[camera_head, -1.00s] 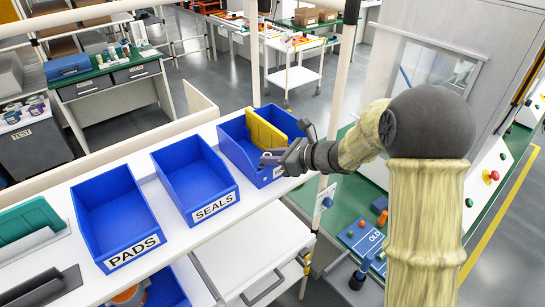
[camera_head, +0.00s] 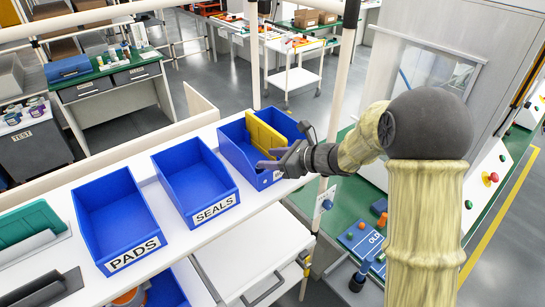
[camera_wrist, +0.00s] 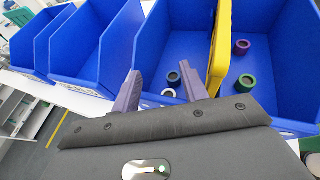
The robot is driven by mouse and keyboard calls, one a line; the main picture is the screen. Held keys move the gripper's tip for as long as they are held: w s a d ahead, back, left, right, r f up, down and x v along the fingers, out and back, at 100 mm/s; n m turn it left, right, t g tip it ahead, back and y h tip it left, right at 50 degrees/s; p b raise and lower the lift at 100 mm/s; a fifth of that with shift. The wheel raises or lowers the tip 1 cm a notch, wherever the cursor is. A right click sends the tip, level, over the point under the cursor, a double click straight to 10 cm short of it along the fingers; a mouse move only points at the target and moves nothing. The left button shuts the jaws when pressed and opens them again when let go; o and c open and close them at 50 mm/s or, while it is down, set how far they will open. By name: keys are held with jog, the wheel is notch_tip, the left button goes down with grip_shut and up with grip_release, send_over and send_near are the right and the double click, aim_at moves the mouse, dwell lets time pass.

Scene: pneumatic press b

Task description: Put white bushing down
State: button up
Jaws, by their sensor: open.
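The white bushing (camera_wrist: 168,93) lies in the left compartment of the blue bin with the yellow divider, near its front wall in the wrist view. My gripper (camera_wrist: 160,86) is open, with one purple-grey finger on each side of the bushing in the picture; no contact is visible. In the head view my gripper (camera_head: 268,161) is over the front of the divided bin (camera_head: 232,157). The bushing is hidden there.
A dark-rimmed bushing (camera_wrist: 174,79) lies just beyond the white one. The SEALS bin (camera_head: 196,182) and PADS bin (camera_head: 118,216) to the left look empty.

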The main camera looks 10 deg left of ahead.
jog(key=shift+r+p, duration=0.35)
jog(key=shift+r, duration=0.05)
jog(key=b+v, duration=0.4)
jog(key=v, duration=0.8)
jog(key=shift+b, duration=0.3)
jog(key=shift+w+f, duration=0.1)
jog(key=w+d+f+m+t+h, duration=0.1)
jog(key=d+f+m+t+h, duration=0.2)
jog(key=m, duration=0.6)
jog(key=d+m+t+h, duration=0.1)
jog(key=d+m+h, duration=0.35)
jog(key=m, duration=0.55)
jog(key=w+d+f+m+t+h, duration=0.1)
jog(key=d+f+m+t+h, duration=0.1)
jog(key=d+m, duration=0.5)
jog(key=s+d+f+m+g+h, duration=0.1)
jog(key=s+f+m+g, duration=0.2)
jog(key=s+m, duration=0.7)
jog(key=s+d+f+m+g+h, duration=0.1)
jog(key=s+f+m+g, duration=0.3)
jog(key=s+m, duration=0.5)
jog(key=f+m+h, duration=0.1)
jog(key=m, duration=0.4)
jog(key=shift+s+d+f+g, duration=0.25)
jog(key=shift+s+f+g, duration=0.05)
jog(key=shift+s+f, duration=0.1)
